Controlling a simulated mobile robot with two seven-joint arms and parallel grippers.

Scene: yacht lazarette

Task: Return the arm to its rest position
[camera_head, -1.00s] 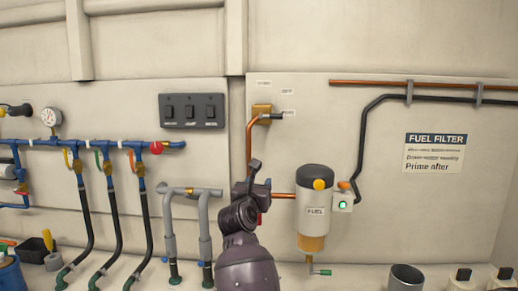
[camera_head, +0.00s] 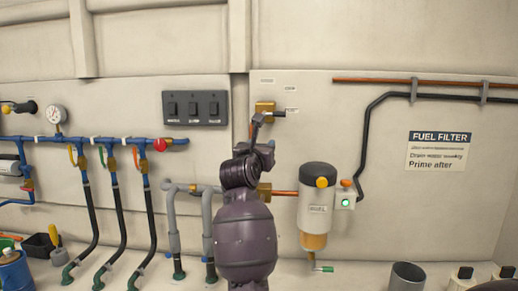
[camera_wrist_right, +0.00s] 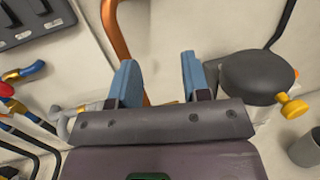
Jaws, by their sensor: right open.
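My right arm rises from the bottom middle of the head view. Its gripper (camera_head: 263,136) is in front of the wall panel, just below the brass valve (camera_head: 265,107) and up and left of the fuel filter (camera_head: 315,205). In the right wrist view its two blue fingers (camera_wrist_right: 160,66) are spread apart with nothing between them. The fuel filter's dark top (camera_wrist_right: 258,78) with its yellow knob is to the right of the fingers there. The copper pipe (camera_wrist_right: 116,30) runs to their upper left. The gripper and wrist hide most of this pipe in the head view. My left gripper is not in view.
Blue manifold pipes (camera_head: 95,140) with black hoses and a switch panel (camera_head: 195,109) are on the left. Grey pipes (camera_head: 206,235) stand close beside my arm. A metal cup (camera_head: 407,276) is at the lower right. The wall around the sign (camera_head: 438,150) is mostly clear.

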